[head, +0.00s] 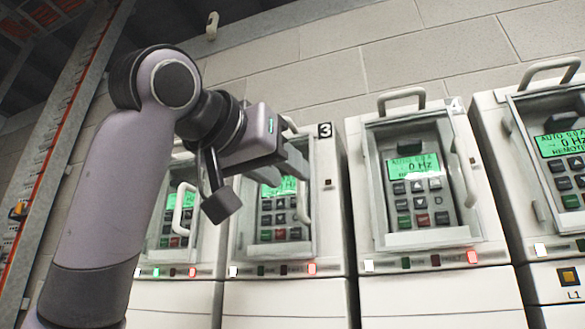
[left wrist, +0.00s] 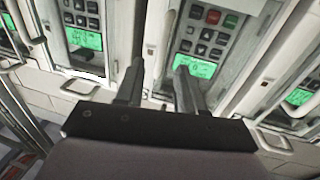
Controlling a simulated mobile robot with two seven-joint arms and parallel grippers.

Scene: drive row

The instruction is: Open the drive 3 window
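The drive 3 cabinet (head: 331,235) carries a black "3" label at its top right. Its window (head: 240,240) appears shut over a green display and keypad. The window's pale upright handle (head: 303,202) is on its right side. My left gripper (head: 296,160) is in front of the window's upper right part and hides some of it. In the left wrist view, the fingers (left wrist: 160,68) are apart, one on each side of the handle (left wrist: 168,42). I cannot tell whether they touch it. My right gripper is not in view.
The drive 4 cabinet (head: 484,222) stands to the right, with another cabinet (head: 487,110) beyond it. Another drive (head: 178,255) with a white handle (head: 183,213) is on the left, partly behind my arm. A block wall (head: 330,75) is behind.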

